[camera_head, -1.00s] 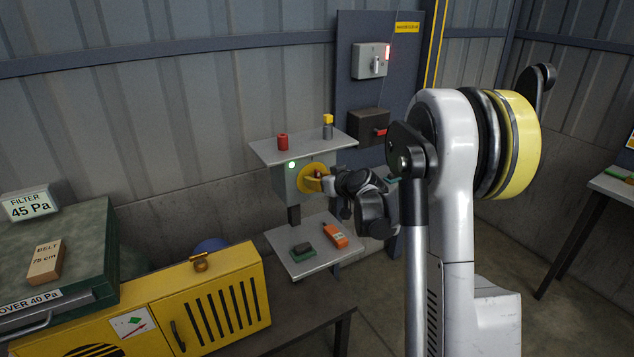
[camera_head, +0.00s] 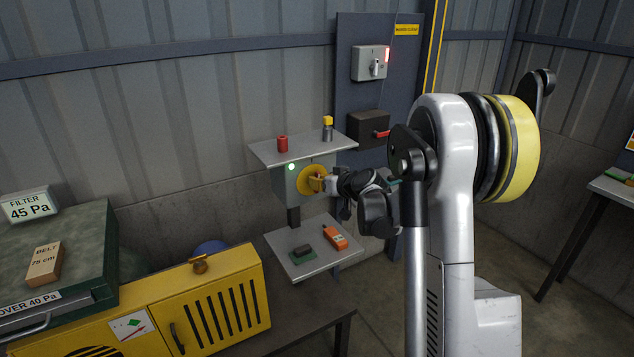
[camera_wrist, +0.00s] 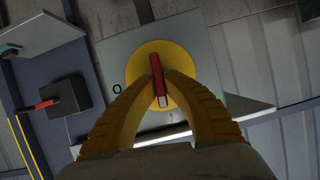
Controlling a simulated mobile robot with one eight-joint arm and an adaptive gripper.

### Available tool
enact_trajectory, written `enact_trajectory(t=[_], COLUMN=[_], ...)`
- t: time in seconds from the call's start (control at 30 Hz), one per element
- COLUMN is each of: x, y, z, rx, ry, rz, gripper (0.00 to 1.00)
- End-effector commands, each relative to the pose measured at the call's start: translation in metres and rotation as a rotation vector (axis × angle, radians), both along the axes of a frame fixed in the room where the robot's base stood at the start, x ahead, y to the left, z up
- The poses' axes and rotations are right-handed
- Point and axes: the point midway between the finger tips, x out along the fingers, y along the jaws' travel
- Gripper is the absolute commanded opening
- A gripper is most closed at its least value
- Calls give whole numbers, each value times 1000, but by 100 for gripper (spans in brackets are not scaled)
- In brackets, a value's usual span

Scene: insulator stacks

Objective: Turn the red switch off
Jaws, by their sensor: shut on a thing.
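The red switch (camera_wrist: 157,78) is a bar-shaped handle on a round yellow disc (camera_wrist: 136,68), mounted on a grey box (camera_head: 283,188). In the wrist view the bar stands nearly upright in the picture, its near end toward a faint "I" mark; an "O" mark is on the left of the disc. My gripper (camera_wrist: 161,88) has its yellow fingers on both sides of the bar, shut on it. In the head view my gripper (camera_head: 317,183) is at the front of the disc and hides most of the switch. A green light (camera_head: 291,167) glows on the box.
A red cylinder (camera_head: 282,144) and a yellow-topped post (camera_head: 327,128) stand on the shelf above the box. A lower shelf (camera_head: 290,268) holds an orange device (camera_head: 335,237) and a green block. A dark box with a red lever (camera_head: 381,134) is on the panel behind.

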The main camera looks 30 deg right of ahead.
Motion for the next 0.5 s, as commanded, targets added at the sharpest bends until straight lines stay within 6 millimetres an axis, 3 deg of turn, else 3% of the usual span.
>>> enact_trajectory(t=[0.5], x=[1], y=[-7], z=[-4], rx=[456], ry=[15], rz=[-1], gripper=[0])
